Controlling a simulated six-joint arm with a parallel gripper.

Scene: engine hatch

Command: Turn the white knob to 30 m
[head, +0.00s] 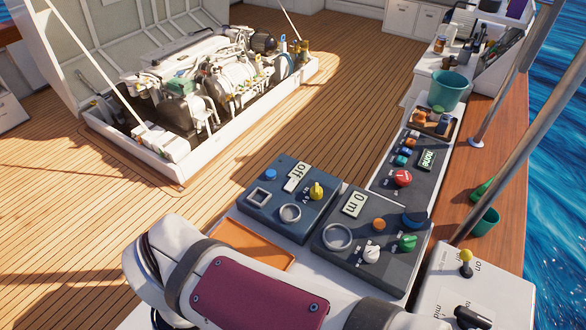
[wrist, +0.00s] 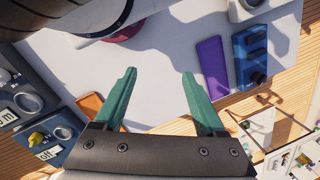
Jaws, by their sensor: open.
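The white knob (head: 371,254) sits on a dark panel (head: 330,258) in the head view, among an orange button (head: 379,225), a green knob (head: 408,242) and a round ring (head: 338,237). The panel's display (head: 354,204) reads 0 m. In the wrist view, part of this display (wrist: 6,117) shows at the left edge; I cannot make out the white knob there. My gripper (wrist: 159,75) is open with nothing between its green fingers, over a pale surface and away from the panel. Its fingers are not visible in the head view.
A blue-grey panel (head: 268,221) with a yellow knob and an "off" display adjoins on the left. A dark panel (head: 396,190) with a red knob stands behind. An orange tray (head: 250,243) lies front left. A purple block (wrist: 212,68) and blue device (wrist: 250,56) lie near my gripper.

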